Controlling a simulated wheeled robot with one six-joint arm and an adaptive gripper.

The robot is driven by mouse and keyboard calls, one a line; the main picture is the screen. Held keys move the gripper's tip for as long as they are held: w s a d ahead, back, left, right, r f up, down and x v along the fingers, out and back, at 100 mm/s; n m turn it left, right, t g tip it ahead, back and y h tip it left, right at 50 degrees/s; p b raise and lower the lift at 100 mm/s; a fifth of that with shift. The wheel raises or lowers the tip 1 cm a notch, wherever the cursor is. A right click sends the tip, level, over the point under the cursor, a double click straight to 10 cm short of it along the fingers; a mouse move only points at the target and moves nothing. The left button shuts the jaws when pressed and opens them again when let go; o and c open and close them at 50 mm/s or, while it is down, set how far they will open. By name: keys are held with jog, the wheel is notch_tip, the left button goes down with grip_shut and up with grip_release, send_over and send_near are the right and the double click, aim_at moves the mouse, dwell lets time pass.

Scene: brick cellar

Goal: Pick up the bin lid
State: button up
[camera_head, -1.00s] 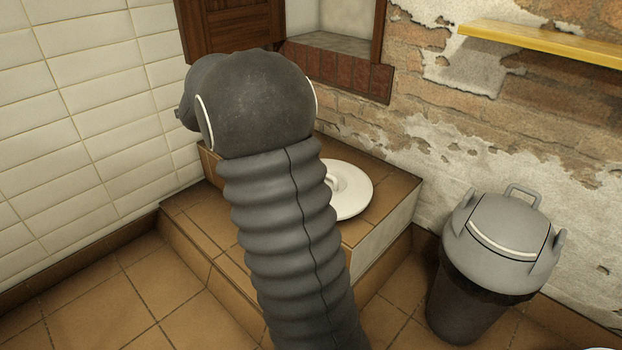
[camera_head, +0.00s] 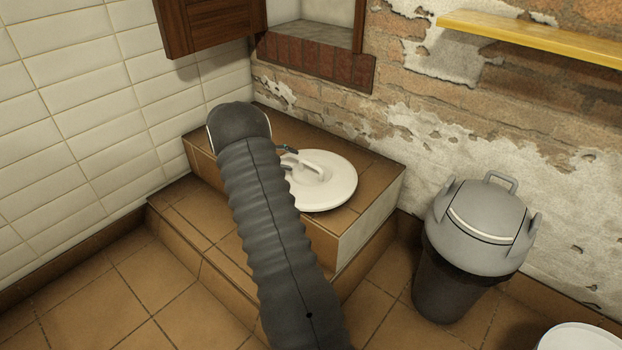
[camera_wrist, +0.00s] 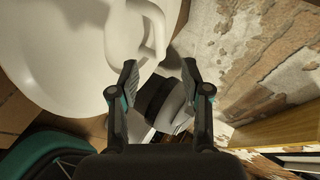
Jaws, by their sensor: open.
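The bin lid (camera_head: 335,190) is a white round disc with a raised bar handle on top. It lies flat on the tiled ledge. In the wrist view the lid (camera_wrist: 60,55) fills the upper left, and its curved handle stands close to the fingertips. My gripper (camera_head: 290,158) is at the lid's left side, beside the handle, partly hidden by my arm. In the wrist view my gripper (camera_wrist: 159,76) is open and empty, its two fingers apart just below the handle's end. I cannot tell whether a finger touches the handle.
A grey bin (camera_head: 480,220) with its own grey lid stands right of the tiled ledge (camera_head: 373,225). A white round container (camera_head: 580,338) shows at the bottom right corner. A yellow shelf (camera_head: 530,38) is on the brick wall. A wooden cabinet (camera_head: 208,22) hangs above the ledge.

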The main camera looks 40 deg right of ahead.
aim_at(310, 165)
jog(key=x, duration=0.4)
jog(key=shift+s+d+f, duration=0.1)
jog(key=shift+d+f, duration=0.15)
jog(key=shift+d, duration=0.05)
jog(key=shift+x, duration=2.6)
jog(key=shift+s+r, duration=0.1)
jog(key=shift+s, duration=0.1)
grip_shut()
